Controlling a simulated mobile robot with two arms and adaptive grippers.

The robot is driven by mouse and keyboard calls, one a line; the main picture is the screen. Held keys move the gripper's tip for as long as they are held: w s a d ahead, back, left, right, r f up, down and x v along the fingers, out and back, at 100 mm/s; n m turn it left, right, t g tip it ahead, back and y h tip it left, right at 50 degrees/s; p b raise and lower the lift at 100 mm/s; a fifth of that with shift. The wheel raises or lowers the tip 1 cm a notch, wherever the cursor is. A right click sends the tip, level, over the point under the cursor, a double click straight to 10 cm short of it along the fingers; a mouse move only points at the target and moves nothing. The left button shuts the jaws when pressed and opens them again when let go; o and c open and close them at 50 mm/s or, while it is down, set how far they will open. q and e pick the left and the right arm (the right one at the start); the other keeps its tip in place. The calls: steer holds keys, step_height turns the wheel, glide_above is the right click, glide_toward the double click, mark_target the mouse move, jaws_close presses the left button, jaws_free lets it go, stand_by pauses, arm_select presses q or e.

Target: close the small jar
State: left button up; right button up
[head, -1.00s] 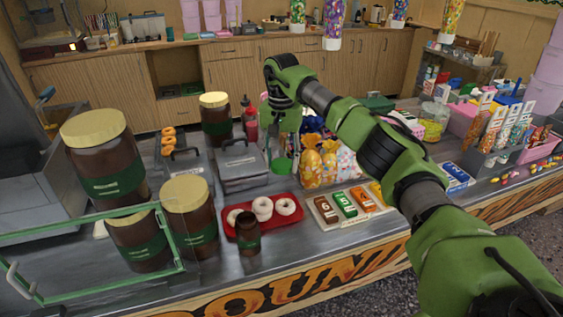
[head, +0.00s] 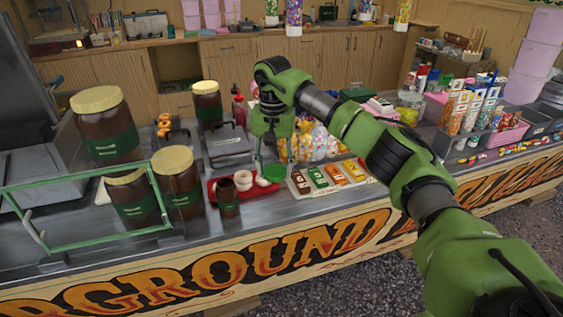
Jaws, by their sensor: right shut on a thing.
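The small jar (head: 229,199) is dark brown with a dark green label. It stands upright on the metal counter at the front edge of the red tray, and its top is open. My right gripper (head: 267,159) comes down from above, behind and to the right of the jar. It is shut on a round green piece, which looks like a lid (head: 275,170). The lid is above the right end of the tray, apart from the jar. My left gripper is not in view.
A red tray (head: 213,199) with white ring doughnuts (head: 243,180) is right behind the jar. Larger brown jars with cream lids (head: 172,160) stand to the left, by a green-framed glass guard (head: 80,180). Bare counter lies in front.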

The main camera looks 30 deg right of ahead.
steer(key=shift+n, duration=0.8)
steer(key=s+a, duration=0.2)
steer(key=a, duration=0.1)
steer(key=s+a, duration=0.1)
steer(key=shift+a+f, duration=0.25)
steer(key=shift+f, duration=0.15)
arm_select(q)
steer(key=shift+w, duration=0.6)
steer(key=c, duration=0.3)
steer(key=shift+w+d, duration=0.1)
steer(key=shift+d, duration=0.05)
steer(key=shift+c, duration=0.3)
arm_select(e)
steer(key=s+a+f+n, duration=0.1)
steer(key=s+a+n, duration=0.1)
steer(key=s, duration=0.5)
steer(key=s+a+n, duration=0.2)
steer(key=s+a, duration=0.3)
steer(key=s, duration=0.2)
steer(key=s+a+f+n, duration=0.1)
steer(key=s+a+n, duration=0.1)
steer(key=s, duration=0.6)
steer(key=shift+a+f, duration=0.3)
steer(key=shift+a, duration=0.4)
